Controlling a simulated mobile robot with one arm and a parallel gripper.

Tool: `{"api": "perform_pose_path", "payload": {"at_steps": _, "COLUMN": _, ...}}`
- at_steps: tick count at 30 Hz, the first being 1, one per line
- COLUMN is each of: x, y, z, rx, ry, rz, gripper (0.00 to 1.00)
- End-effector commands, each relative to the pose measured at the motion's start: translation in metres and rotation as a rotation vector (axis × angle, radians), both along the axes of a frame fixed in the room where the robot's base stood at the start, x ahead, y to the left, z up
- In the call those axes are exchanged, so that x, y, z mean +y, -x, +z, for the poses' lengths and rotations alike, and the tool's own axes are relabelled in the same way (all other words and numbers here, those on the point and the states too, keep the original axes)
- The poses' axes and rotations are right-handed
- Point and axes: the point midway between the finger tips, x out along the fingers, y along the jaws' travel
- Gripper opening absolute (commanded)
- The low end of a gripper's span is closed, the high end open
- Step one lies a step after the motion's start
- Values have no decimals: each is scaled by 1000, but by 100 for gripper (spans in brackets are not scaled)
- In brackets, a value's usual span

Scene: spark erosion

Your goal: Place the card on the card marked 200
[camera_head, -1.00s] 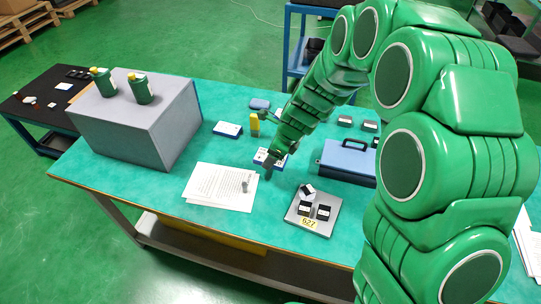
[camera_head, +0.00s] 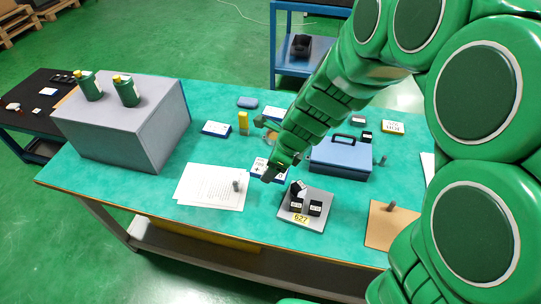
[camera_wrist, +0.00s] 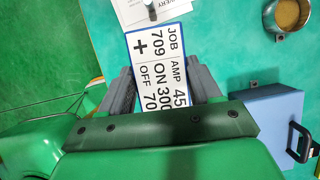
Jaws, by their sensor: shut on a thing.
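My gripper (camera_wrist: 158,88) is shut on a white card (camera_wrist: 158,58) with a blue edge, printed JOB 709, AMP 45, ON 300, OFF 70. The card lies between the two dark fingers. In the head view the held card (camera_head: 259,168) shows beside my gripper (camera_head: 270,175), over the front middle of the table. I cannot tell how high it is. A blue-edged card (camera_head: 217,129) lies further back to the left, and another (camera_head: 274,112) lies behind my arm. A yellow-edged card (camera_head: 392,127) lies at the right. I cannot read a 200 on any.
A blue box with a handle (camera_head: 341,157) stands right of my gripper. A grey tray (camera_head: 318,222) with black blocks, marked 627, is in front. Papers (camera_head: 205,187) with a small grey cylinder lie left. A large grey box (camera_head: 130,135) fills the table's left end.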

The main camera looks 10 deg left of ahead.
Motion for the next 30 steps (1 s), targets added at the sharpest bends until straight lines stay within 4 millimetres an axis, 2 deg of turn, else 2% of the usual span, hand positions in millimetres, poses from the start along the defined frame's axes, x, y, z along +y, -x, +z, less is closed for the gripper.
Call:
{"api": "perform_pose_path", "payload": {"at_steps": 5, "x": 4, "y": -16, "z": 3, "rx": 2, "ry": -8, "rz": 5, "gripper": 31}}
{"api": "perform_pose_path", "payload": {"at_steps": 18, "x": 24, "y": -115, "z": 16, "rx": 0, "ry": -34, "rz": 32, "gripper": 31}}
{"api": "perform_pose_path", "payload": {"at_steps": 30, "x": 25, "y": -200, "z": 22, "rx": -4, "ry": -24, "rz": 55, "gripper": 31}}
